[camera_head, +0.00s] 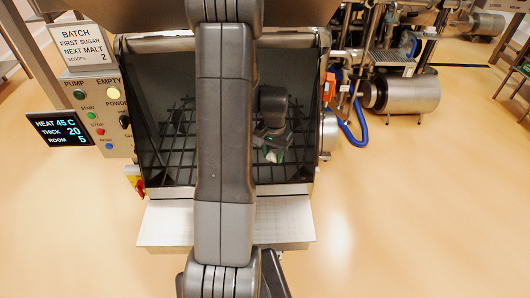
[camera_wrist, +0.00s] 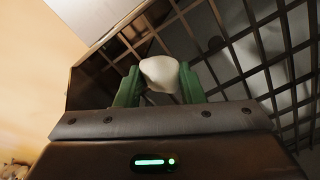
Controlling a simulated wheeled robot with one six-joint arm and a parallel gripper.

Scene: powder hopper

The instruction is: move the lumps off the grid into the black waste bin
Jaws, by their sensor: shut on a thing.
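My gripper (camera_head: 272,150) is low inside the hopper, over the right part of the dark grid (camera_head: 176,128). In the wrist view its green fingers are shut on a whitish, rounded lump (camera_wrist: 160,74). The lump sits between the fingertips, with grid bars (camera_wrist: 245,75) behind it. I cannot tell whether it touches the bars. A small dark spot (camera_wrist: 216,43) shows at the grid, too unclear to name. My arm hides the middle of the grid in the head view. I see no black waste bin in either view.
The hopper's metal side walls and rim (camera_head: 325,90) stand around the grid. A pale front shelf (camera_head: 165,222) juts out below. A control panel (camera_head: 100,115) with a small display (camera_head: 58,128) is at left. A steel machine with a blue hose (camera_head: 400,95) is at right. Open floor (camera_head: 430,210) lies right.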

